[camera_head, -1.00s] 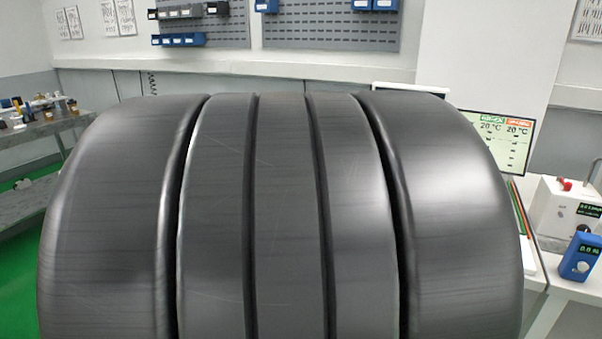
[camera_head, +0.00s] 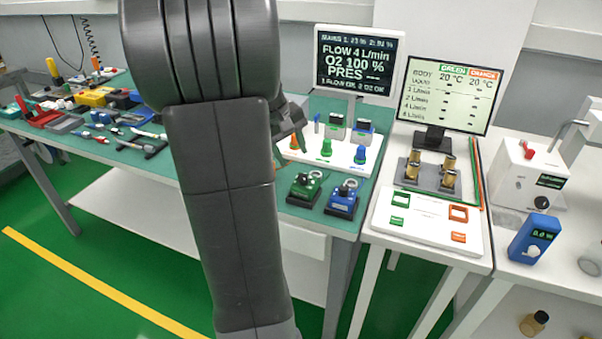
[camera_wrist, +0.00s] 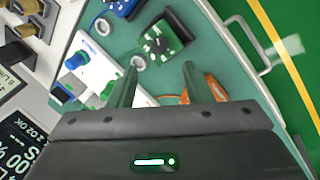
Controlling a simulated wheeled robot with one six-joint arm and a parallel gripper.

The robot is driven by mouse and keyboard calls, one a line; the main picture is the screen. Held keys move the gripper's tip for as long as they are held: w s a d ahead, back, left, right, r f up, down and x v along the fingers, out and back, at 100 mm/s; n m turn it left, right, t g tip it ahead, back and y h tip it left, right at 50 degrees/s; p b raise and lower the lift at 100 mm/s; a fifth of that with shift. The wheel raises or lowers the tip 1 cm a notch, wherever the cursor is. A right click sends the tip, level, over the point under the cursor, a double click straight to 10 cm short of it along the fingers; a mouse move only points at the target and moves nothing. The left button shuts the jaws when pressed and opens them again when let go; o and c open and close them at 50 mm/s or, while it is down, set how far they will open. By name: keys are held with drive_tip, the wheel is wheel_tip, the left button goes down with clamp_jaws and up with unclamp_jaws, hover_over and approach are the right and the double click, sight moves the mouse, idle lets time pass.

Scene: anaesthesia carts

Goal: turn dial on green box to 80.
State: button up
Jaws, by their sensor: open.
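The green box (camera_head: 305,187) sits near the front right of the green bench top in the head view, left of a blue box (camera_head: 342,199). In the wrist view the green box (camera_wrist: 167,36) shows a dark dial (camera_wrist: 154,42) with white marks around it. The dial's reading is too small to make out. My gripper (camera_wrist: 160,76) is open and empty, its two fingers pointing toward the green box, apart from it. In the head view my arm hides part of the gripper. The blue box (camera_wrist: 124,5) is cut off at the wrist view's top edge.
A white panel (camera_head: 345,158) with orange, green and blue knobs stands behind the boxes. A monitor (camera_head: 357,62) rises behind it. A white table (camera_head: 430,215) with brass cylinders adjoins on the right. Tools crowd the bench's left part. An orange item (camera_wrist: 205,108) lies near my right finger.

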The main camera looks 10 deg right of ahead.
sight(302, 177)
drive_tip(key=x, duration=0.8)
drive_tip(key=shift+d+f, duration=0.2)
drive_tip(key=shift+f, duration=0.15)
drive_tip(key=c, duration=1)
